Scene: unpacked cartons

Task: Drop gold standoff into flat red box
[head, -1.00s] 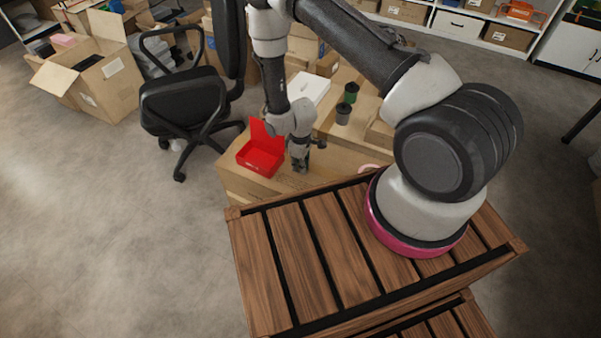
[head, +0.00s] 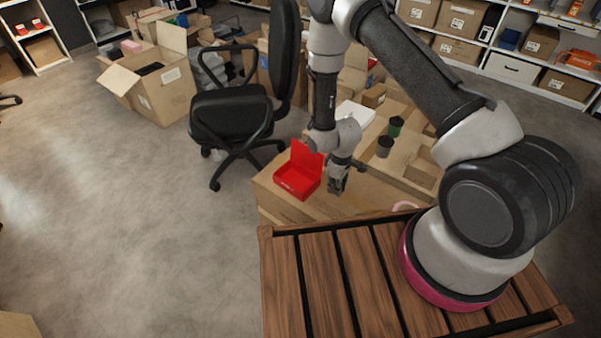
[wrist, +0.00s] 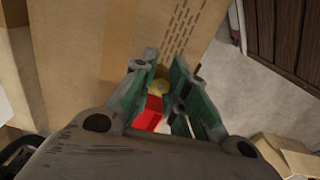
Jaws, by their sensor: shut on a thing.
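The flat red box (head: 297,181) stands on a carton top in the head view, its lid raised at the back. My gripper (head: 336,190) is just right of the box, pointing down, apart from it. In the wrist view my gripper (wrist: 160,88) is shut on the gold standoff (wrist: 161,86), which shows as a small yellow piece between the fingertips. A red patch (wrist: 148,114) shows between the fingers; I cannot tell for sure that it is the box. The standoff is too small to make out in the head view.
A green-topped cup (head: 396,126) and a dark grey cup (head: 385,146) stand on the cartons behind my gripper. A wooden slatted crate (head: 318,270) is in front. A black office chair (head: 232,115) stands left.

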